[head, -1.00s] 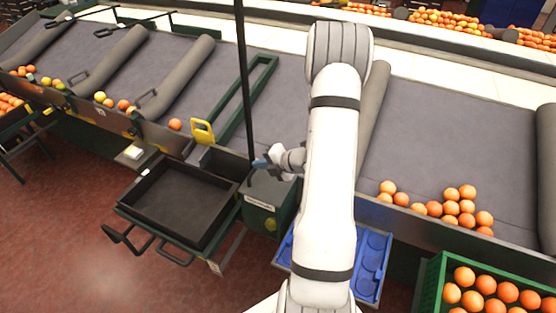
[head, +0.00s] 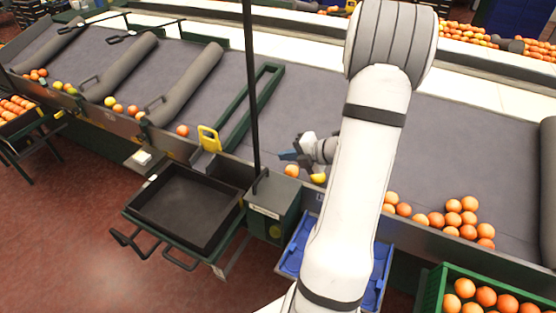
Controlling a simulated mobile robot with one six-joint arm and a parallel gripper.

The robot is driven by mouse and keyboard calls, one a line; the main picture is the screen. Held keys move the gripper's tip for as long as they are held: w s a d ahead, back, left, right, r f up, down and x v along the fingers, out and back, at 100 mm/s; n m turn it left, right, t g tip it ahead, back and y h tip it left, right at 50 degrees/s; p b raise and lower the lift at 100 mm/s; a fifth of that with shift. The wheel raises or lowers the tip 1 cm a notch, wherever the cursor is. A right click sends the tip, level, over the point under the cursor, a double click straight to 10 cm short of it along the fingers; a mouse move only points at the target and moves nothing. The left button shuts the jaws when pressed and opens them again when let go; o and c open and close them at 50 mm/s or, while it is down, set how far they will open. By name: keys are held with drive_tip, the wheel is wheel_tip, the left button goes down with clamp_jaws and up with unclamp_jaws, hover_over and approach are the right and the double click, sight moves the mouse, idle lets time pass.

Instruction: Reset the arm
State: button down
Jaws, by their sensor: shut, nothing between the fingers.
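My gripper (head: 288,156) shows left of my white arm, over the grey sorting belt (head: 310,110).
An empty black tray (head: 150,206) stands at the front left, beside a green box (head: 273,229) and a dark upright pole (head: 250,80). Several oranges (head: 453,219) lie on the belt at right, above a green crate (head: 434,290) of oranges. Grey padded dividers (head: 190,82) cross the belt at left.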

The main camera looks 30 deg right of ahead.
drive_tip(key=s+a+r+n+g+b, duration=0.1)
drive_tip(key=s+a+r+n+g, duration=0.3)
drive_tip(key=a+n, duration=0.6)
drive_tip(key=s+a+r+n+g, duration=0.35)
drive_tip(key=a+n, duration=0.35)
drive_tip(key=n, duration=0.6)
drive_tip(key=s+a+r+n+h, duration=0.1)
drive_tip(key=s+n, duration=0.4)
drive_tip(key=n, duration=0.7)
drive_tip(key=s+a+r+n+h+b, duration=0.1)
drive_tip(key=s+r+n+h, duration=0.3)
drive_tip(key=n, duration=0.8)
drive_tip(key=shift+s+a+n+t+h, duration=0.3)
drive_tip(key=shift+s+h, duration=0.25)
drive_tip(key=shift+h, duration=0.25)
